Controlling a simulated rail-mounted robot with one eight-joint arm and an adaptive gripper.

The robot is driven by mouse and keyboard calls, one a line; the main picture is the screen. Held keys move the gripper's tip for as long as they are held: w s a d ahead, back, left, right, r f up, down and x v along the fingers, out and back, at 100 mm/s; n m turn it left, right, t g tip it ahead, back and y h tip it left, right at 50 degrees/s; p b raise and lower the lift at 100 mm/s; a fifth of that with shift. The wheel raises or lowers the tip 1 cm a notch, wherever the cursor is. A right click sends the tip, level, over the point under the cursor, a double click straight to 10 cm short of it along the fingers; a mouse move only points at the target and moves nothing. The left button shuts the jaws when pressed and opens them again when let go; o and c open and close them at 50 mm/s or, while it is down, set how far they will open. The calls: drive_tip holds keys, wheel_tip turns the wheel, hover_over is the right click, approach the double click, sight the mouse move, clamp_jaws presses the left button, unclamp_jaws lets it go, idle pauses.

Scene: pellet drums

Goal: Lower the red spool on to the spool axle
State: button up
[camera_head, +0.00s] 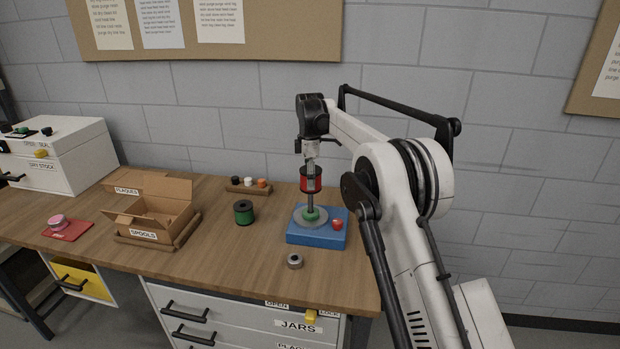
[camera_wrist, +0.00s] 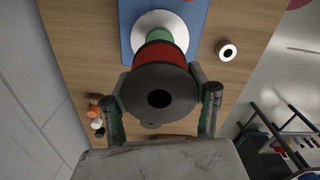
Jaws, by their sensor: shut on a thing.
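My gripper (camera_head: 311,168) is shut on the red spool (camera_head: 306,183), which has black flanges and a red winding. The spool hangs upright above a blue base (camera_head: 303,239). On the base is a pale grey disc (camera_head: 298,222) with a green part (camera_head: 311,214) at its centre, apparently the axle's place. In the wrist view the spool's dark flange (camera_wrist: 160,93) and its hole lie between my two fingers. Below it show the green part (camera_wrist: 158,35), the disc (camera_wrist: 176,22) and the blue base (camera_wrist: 128,40). Whether the spool touches the green part, I cannot tell.
A red knob (camera_head: 337,225) sits on the base's right side. A small grey ring (camera_head: 295,261) lies in front. A green spool (camera_head: 244,212) stands to the left, near the cardboard box (camera_head: 160,205). A wooden rack (camera_head: 240,188) with small coloured caps is behind.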

sight(310, 201)
drive_tip(key=shift+f+b, duration=2.75)
drive_tip(key=shift+f, duration=1.9)
drive_tip(key=o, duration=1.3)
drive_tip(key=shift+r, duration=0.1)
drive_tip(key=shift+r+p, duration=1.25)
drive_tip(key=shift+r, duration=1.7)
drive_tip(key=shift+r+p, duration=3.15)
drive_tip(key=shift+r, duration=2.85)
